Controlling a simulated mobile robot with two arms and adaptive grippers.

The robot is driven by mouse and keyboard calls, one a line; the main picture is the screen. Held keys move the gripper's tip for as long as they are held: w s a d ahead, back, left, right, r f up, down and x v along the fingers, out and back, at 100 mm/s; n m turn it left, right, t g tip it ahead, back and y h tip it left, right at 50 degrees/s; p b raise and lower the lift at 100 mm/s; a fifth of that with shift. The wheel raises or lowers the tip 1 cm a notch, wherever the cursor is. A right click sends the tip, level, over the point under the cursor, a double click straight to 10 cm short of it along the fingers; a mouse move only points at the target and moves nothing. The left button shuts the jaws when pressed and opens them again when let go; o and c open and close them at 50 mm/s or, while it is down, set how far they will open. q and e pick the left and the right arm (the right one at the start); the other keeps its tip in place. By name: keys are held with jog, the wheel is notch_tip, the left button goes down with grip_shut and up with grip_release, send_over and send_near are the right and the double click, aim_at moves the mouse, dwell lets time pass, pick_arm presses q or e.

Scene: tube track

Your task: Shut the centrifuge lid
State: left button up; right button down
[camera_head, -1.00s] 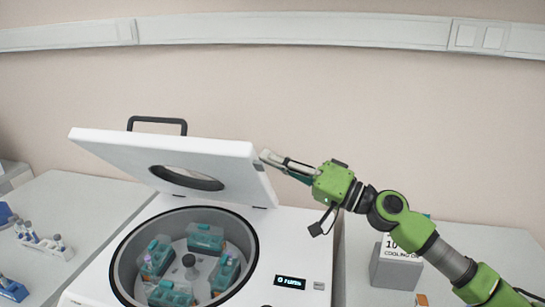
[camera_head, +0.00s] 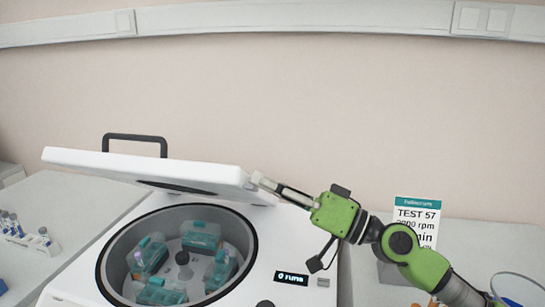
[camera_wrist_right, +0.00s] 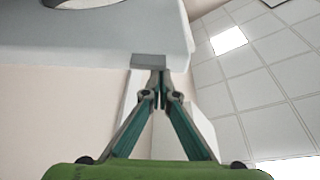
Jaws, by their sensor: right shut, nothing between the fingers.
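The round chamber below shows a rotor with several teal buckets (camera_head: 200,238). My right gripper (camera_head: 258,180) is shut and empty, its fingertips at the lid's right edge; they appear to touch it. In the right wrist view the shut fingertips (camera_wrist_right: 158,76) sit by the corner of the white lid (camera_wrist_right: 110,35). My left gripper is not in view.
A display (camera_head: 291,278) is on the centrifuge's front right. A test card (camera_head: 416,218) stands on the bench to the right. A rack of tubes (camera_head: 30,240) stands on the bench to the left.

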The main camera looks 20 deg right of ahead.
jog(key=shift+s+a+f+n+b, duration=0.2)
jog(key=shift+s+f+b, duration=0.1)
jog(key=shift+f, duration=0.15)
jog(key=shift+s+a+f+n+b, duration=0.1)
jog(key=shift+s+a+f+b, duration=0.15)
jog(key=shift+f, duration=0.2)
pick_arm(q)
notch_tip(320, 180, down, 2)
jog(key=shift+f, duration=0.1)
pick_arm(e)
jog(key=shift+d, duration=0.1)
jog(key=shift+r, duration=0.1)
